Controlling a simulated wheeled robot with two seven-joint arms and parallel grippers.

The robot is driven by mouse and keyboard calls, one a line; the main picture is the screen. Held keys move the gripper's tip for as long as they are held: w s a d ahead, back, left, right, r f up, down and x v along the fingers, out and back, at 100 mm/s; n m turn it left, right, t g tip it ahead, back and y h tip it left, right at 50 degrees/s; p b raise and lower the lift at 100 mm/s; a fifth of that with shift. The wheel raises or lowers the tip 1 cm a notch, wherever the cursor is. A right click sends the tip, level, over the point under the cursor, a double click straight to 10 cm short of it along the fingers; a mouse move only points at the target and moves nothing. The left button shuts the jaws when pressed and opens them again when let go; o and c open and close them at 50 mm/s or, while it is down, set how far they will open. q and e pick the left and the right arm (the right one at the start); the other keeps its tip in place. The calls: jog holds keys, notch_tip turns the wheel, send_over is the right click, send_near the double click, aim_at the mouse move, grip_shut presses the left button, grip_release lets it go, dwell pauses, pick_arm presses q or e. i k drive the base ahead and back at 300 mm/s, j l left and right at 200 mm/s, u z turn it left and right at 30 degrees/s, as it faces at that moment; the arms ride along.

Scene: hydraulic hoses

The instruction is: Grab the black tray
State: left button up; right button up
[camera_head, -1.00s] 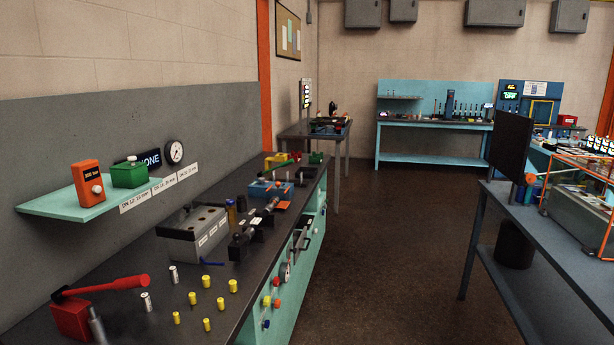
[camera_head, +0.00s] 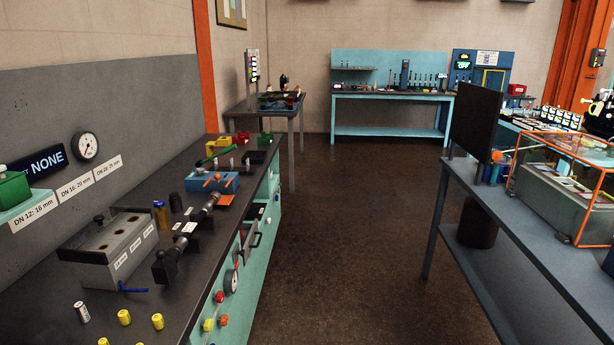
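A small dark, tray-like thing (camera_head: 255,157) lies near the far end of the left workbench, beside a green block. I cannot tell for sure whether it is the black tray. Dark, flat items (camera_head: 281,101) also lie on the small table at the back, too small to make out. Neither of my grippers is in view.
The left workbench (camera_head: 190,262) holds a grey box (camera_head: 112,248), a blue box (camera_head: 211,181) and small yellow parts. On the right, a table (camera_head: 520,225) carries a dark panel (camera_head: 474,122) and an orange-framed case (camera_head: 566,190). The brown floor (camera_head: 335,240) between is clear.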

aim_at(255, 157)
jog(key=i, duration=1.05)
jog(key=i+l+u, duration=0.1)
jog(key=i, duration=1)
jog(key=i+l+u, duration=0.1)
jog(key=i+u, duration=0.3)
jog(key=i+l+u, duration=0.2)
jog(key=u, duration=0.2)
jog(key=i+l+u, duration=0.75)
jog(key=k+j, duration=0.05)
